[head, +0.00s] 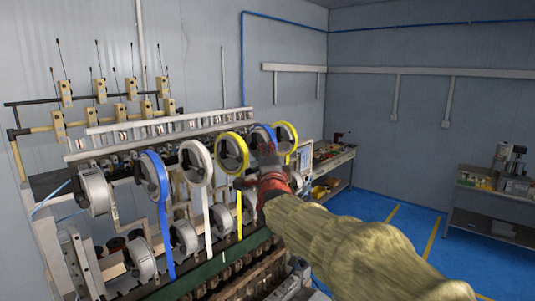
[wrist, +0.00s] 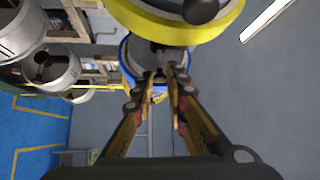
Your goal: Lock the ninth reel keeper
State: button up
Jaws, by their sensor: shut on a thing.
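My gripper (wrist: 160,82) is in the middle of the wrist view, its two fingers almost together on a small dark part, which looks like a reel keeper (wrist: 158,62). The keeper is at the hub of a blue-rimmed reel (wrist: 127,62), and the fingertips hide most of it. In the head view my gripper (head: 268,165) is in front of that blue reel (head: 262,132), at the right of the upper reel row. Whether the keeper is locked cannot be told. A yellow reel (wrist: 190,32) with a dark round knob (wrist: 200,10) is close above the fingers in the wrist view.
The upper row also holds yellow (head: 232,152), white (head: 196,162) and blue (head: 154,176) reels to the left, and a yellow one (head: 287,137) to the right. Grey reels (head: 184,239) sit below. A workbench (head: 340,160) stands behind, with open blue floor (head: 390,222) to the right.

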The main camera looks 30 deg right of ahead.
jog(key=shift+f, duration=0.1)
grip_shut()
jog(key=b, duration=0.1)
jog(key=s+b, duration=0.1)
jog(key=shift+d+f+b, duration=0.15)
jog(key=shift+d+b, duration=0.05)
jog(key=shift+b, duration=0.2)
jog(key=o, duration=0.8)
grip_release()
jog(key=shift+s+r, duration=0.2)
jog(key=v, duration=1.2)
